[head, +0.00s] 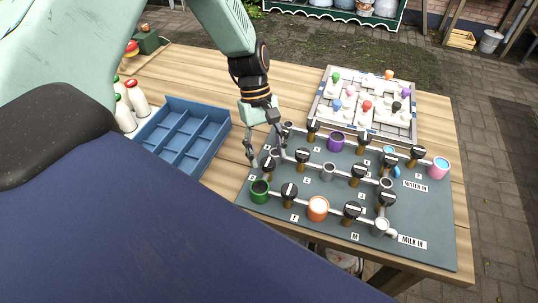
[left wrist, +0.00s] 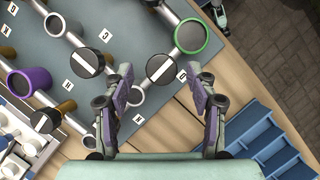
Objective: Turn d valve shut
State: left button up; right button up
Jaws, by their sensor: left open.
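The valve by my left gripper has a round black knob with a white stripe (left wrist: 161,68). In the left wrist view a small label (left wrist: 182,75) beside it looks like a D. In the head view this knob (head: 268,164) sits at the left edge of the dark board (head: 420,235), partly behind a finger. My left gripper (head: 262,150) is open above it; in the left wrist view its fingers (left wrist: 166,88) point at the knob without visible contact. My right gripper is not in view.
Other black-knobbed valves, such as one by the green cup (head: 289,190), and purple (head: 337,141) and orange (head: 318,207) cups stand close by on the board. A blue compartment tray (head: 225,137) lies left of it. A grey tray of small figures (head: 412,130) is behind.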

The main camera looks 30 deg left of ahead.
pick_arm(q)
jog(key=shift+s+f, duration=0.35)
jog(key=shift+f, duration=0.25)
jog(key=shift+w, duration=0.15)
jog(key=shift+w+d, duration=0.15)
jog(key=shift+d, duration=0.05)
jog(key=shift+c, duration=1.2)
jog(key=shift+s+a, duration=0.1)
jog(key=shift+s, duration=0.1)
jog(key=c, duration=0.9)
